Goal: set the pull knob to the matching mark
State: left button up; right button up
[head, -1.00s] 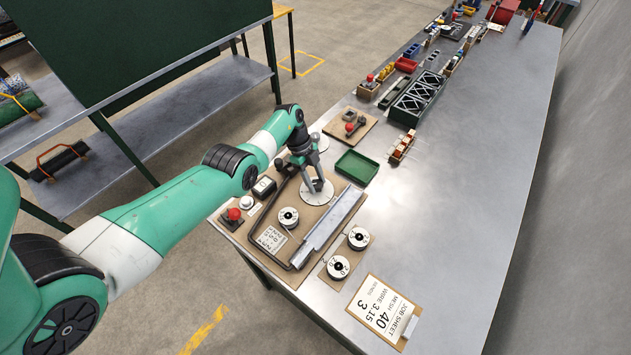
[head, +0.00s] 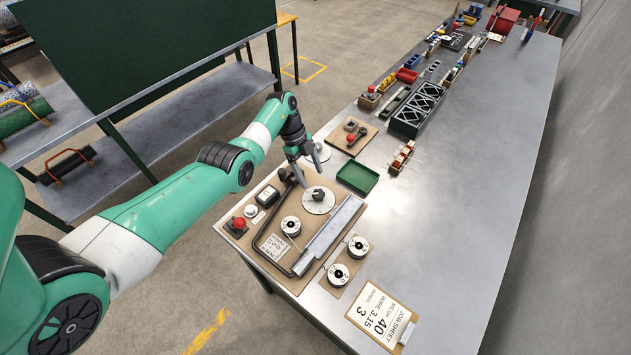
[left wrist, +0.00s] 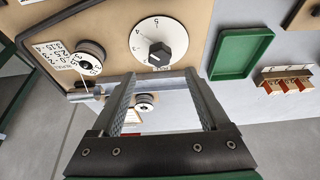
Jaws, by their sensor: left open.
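The pull knob (head: 319,196) is a black knob on a round white dial (head: 312,207) on the tan board. In the left wrist view the knob (left wrist: 160,51) sits mid-dial, with numbers around the dial's rim; I cannot clearly tell which mark it points to. My left gripper (head: 306,172) is open and empty, just behind the knob and apart from it. Its fingers (left wrist: 160,80) also show in the left wrist view. The job sheet (head: 376,312) lies at the bench's front, reading mesh 40, wire 3.15 and a 3. My right gripper is not in view.
A metal bar (head: 329,236), white spools (head: 291,226), a bent dark rod and a red button (head: 239,224) crowd the board around the dial. A green tray (head: 357,173) lies to the right. The bench's right side is clear.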

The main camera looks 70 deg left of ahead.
pick_arm(q)
jog(key=v, duration=0.4)
jog(key=shift+p, duration=0.3)
